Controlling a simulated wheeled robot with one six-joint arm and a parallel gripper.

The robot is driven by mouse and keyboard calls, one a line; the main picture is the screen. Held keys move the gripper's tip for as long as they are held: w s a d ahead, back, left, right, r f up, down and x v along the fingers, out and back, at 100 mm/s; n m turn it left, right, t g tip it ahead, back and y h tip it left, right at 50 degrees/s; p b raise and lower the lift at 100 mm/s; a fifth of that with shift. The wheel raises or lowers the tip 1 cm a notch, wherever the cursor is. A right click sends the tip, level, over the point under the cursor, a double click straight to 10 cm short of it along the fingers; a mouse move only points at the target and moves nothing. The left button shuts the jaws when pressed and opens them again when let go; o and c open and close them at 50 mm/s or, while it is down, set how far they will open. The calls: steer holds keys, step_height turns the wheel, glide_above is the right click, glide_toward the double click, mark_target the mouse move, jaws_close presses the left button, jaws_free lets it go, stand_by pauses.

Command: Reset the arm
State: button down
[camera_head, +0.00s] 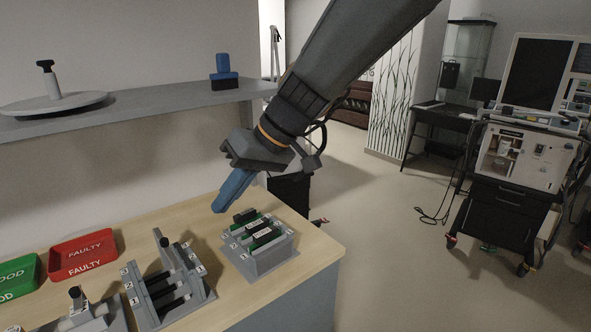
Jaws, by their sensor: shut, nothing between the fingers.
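My gripper (233,192) has blue fingers that are shut with nothing between them. It hangs at the end of my dark grey arm, which reaches in from the top of the view. The fingertips point down and to the left, in front of the wall and above the back part of the wooden bench (318,257). In the picture they are just up and left of a grey rack holding green boards (262,255). The fingertips appear apart from the rack, but their exact height above the bench cannot be told.
A grey rack with dark slots (170,285), a red FAULTY tray (83,256) and a green GOOD tray (17,277) stand on the bench. A shelf (160,102) above holds a blue-topped object (224,72) and a round disc (53,103). A ventilator cart (510,200) stands right; floor between is free.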

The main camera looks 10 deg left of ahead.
steer(key=w+d+f+m+t+h, duration=0.1)
steer(key=w+d+f+m, duration=0.15)
steer(key=d, duration=0.45)
steer(key=w+d+f+m+h, duration=0.1)
steer(key=d+f, duration=0.2)
steer(key=d, duration=0.3)
steer(key=s+d+f+m+h, duration=0.1)
steer(key=s+d+f+m, duration=0.1)
steer(key=d, duration=0.8)
steer(key=s+d+f+m+h, duration=0.2)
steer(key=d+f, duration=0.3)
steer(key=d, duration=0.5)
steer(key=s+d+f+m+t+h, duration=0.1)
steer(key=s+d+f+m+h, duration=0.1)
steer(key=d, duration=0.9)
steer(key=shift+s+f+m, duration=0.8)
steer(key=shift+s+m, duration=0.1)
steer(key=shift+m, duration=0.15)
